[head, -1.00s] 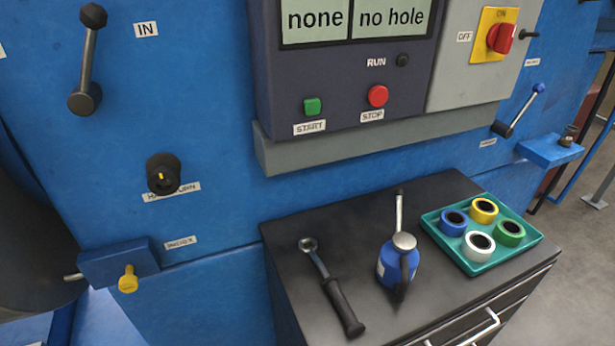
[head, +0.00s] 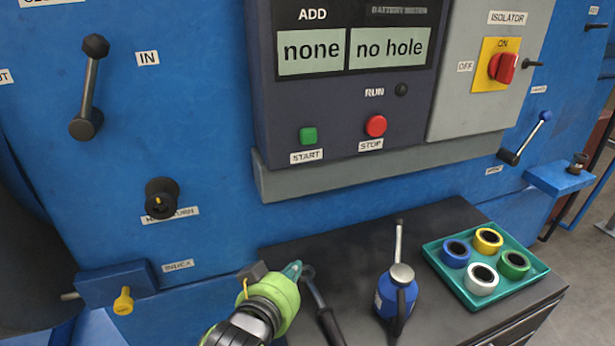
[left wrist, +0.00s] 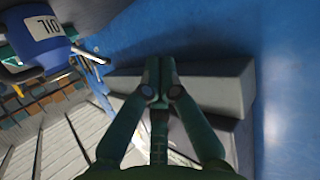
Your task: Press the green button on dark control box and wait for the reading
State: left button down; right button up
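The dark control box (head: 330,125) is mounted on the blue machine. Its green START button (head: 308,135) sits at lower left, with the red STOP button (head: 376,125) to its right. Its displays (head: 350,52) read "none" under ADD and "no hole". The RUN lamp (head: 401,90) is dark. My left gripper (head: 292,270) is low in the head view, below and apart from the green button, over the bench's back left. In the left wrist view its fingertips (left wrist: 160,72) are together with nothing seen between them. My right gripper is in neither view.
A grey ledge (head: 380,163) runs under the box. The black bench top (head: 345,255) bears a ratchet (head: 318,300), partly hidden by my gripper, a blue oil can (head: 388,298) and a teal tray (head: 458,288) of coloured rings. A handle (head: 90,85) sticks out at left.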

aim_at(308, 136)
pick_arm(q)
jog(key=s+d+r+t+h, duration=0.1)
jog(key=d+r+t+h, duration=0.1)
jog(key=r, duration=0.8)
jog(key=s+d+r+m+t+h, duration=0.1)
jog(key=d+r+t, duration=0.2)
jog(key=r, duration=0.8)
jog(key=shift+d+h, duration=0.4)
jog(key=shift+d, duration=0.55)
jog(key=shift+w, duration=0.15)
jog(key=w+a, duration=0.3)
jog(key=w, duration=0.5)
jog(key=shift+a, duration=0.3)
jog(key=shift+r, duration=0.1)
